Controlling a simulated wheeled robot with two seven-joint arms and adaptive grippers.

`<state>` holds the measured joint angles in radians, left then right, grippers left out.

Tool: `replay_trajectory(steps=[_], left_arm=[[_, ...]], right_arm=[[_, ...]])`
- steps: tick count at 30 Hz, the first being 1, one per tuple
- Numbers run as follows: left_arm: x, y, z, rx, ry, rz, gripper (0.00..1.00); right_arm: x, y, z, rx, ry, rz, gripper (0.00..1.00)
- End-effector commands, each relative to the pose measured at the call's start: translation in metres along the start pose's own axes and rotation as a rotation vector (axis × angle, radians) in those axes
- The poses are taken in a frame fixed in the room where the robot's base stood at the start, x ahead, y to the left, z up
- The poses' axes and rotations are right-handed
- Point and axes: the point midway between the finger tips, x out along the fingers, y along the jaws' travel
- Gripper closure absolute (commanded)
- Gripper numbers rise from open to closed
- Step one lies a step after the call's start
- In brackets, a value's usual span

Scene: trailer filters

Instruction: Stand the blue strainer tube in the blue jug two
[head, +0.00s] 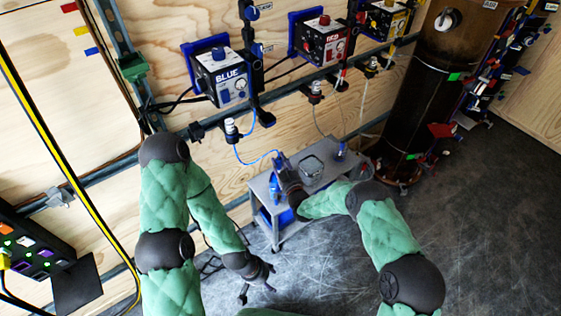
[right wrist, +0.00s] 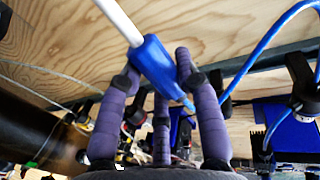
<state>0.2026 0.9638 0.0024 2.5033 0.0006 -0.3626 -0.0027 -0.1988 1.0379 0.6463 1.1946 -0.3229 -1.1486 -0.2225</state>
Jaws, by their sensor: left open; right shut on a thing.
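The blue strainer tube (right wrist: 158,62), a blue body with a white rod, is between the purple fingers of my right gripper (right wrist: 155,82), which is shut on it. In the head view my right gripper (head: 281,168) is over the left end of the grey trolley (head: 262,184). A thin blue hose (head: 255,160) runs to it from the wall. A small blue vessel (head: 274,188) is at the trolley's left end, just under the gripper; I cannot tell whether it is blue jug two. My left gripper (head: 256,284) is open and empty, low and left of the trolley.
A clear round vessel (head: 311,167) and a blue-topped item (head: 341,150) are on the trolley. The BLUE box (head: 222,77) and RED box (head: 321,42) hang on the wall. A brown cylinder (head: 420,95) stands right of the trolley. Floor at right is clear.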

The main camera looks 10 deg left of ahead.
Motion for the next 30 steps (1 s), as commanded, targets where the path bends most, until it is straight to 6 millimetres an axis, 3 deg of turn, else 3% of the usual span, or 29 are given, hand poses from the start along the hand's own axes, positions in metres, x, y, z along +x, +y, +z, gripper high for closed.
replay_trajectory(steps=[17, 18, 21, 30], left_arm=[[0.0000, 0.0000, 0.0000, 0.000, 0.000, 0.000, 0.41], [0.0000, 0.0000, 0.0000, 0.000, 0.000, 0.000, 0.41], [0.0000, 0.0000, 0.0000, 0.000, 0.000, 0.000, 0.41], [0.0000, 0.0000, -0.0001, 0.000, 0.000, 0.000, 0.41]], right_arm=[[0.0002, 0.0004, 0.0068, 0.000, 0.002, 0.001, 1.00], [0.0002, 0.0005, 0.0067, 0.000, 0.002, 0.001, 0.61], [0.0002, 0.0004, 0.0066, 0.000, 0.002, 0.000, 0.39], [-0.0007, -0.0001, 0.0079, 0.000, -0.001, 0.000, 0.39]])
